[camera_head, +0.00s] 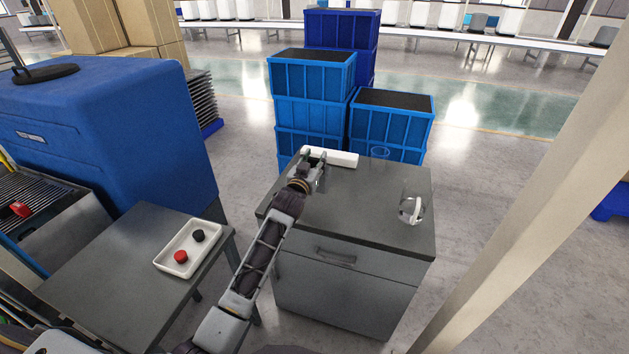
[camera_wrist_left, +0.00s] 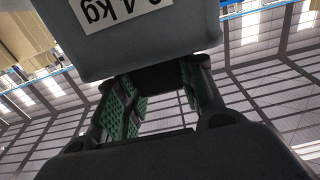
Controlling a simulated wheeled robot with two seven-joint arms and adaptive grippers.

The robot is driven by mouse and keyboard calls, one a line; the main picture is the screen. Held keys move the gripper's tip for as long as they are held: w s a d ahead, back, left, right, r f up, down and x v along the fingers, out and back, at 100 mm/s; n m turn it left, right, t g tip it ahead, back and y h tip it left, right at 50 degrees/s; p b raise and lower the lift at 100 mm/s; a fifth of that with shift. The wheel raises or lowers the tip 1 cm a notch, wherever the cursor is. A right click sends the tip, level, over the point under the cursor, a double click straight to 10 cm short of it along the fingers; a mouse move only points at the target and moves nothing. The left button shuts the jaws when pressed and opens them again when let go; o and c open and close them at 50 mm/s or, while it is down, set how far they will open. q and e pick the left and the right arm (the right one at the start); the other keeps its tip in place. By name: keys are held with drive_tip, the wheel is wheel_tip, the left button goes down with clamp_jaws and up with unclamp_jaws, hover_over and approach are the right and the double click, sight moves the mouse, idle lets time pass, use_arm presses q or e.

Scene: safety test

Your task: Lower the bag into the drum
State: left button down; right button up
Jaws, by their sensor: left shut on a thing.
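My left gripper (camera_head: 314,172) is over the back left part of the grey cabinet. In the left wrist view the left gripper (camera_wrist_left: 160,90) has green-padded fingers, shut at a pale grey body with rounded corners, the labelled thing (camera_wrist_left: 130,45). Its white label reads "4 kg" upside down, partly cut off. The labelled thing fills the top of that view, so its full shape is hidden. In the head view a white, flat, long thing (camera_head: 340,159) shows just behind the gripper. I cannot tell whether it is the labelled thing. No clear drum shows. My right gripper is not in view.
Blue crates (camera_head: 390,120) stand behind. A side table (camera_head: 120,265) bears a white tray (camera_head: 172,267) with red and black pieces.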

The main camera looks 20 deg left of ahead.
use_arm(q)
wheel_tip(320, 180, down, 4)
drive_tip(key=shift+f, duration=0.5)
wheel_tip(320, 180, down, 3)
drive_tip(key=shift+r, duration=0.2)
drive_tip(key=shift+f, duration=1.05)
drive_tip(key=c, duration=1.2)
unclamp_jaws()
drive_tip(key=shift+f, duration=0.1)
drive_tip(key=shift+o, duration=1.4)
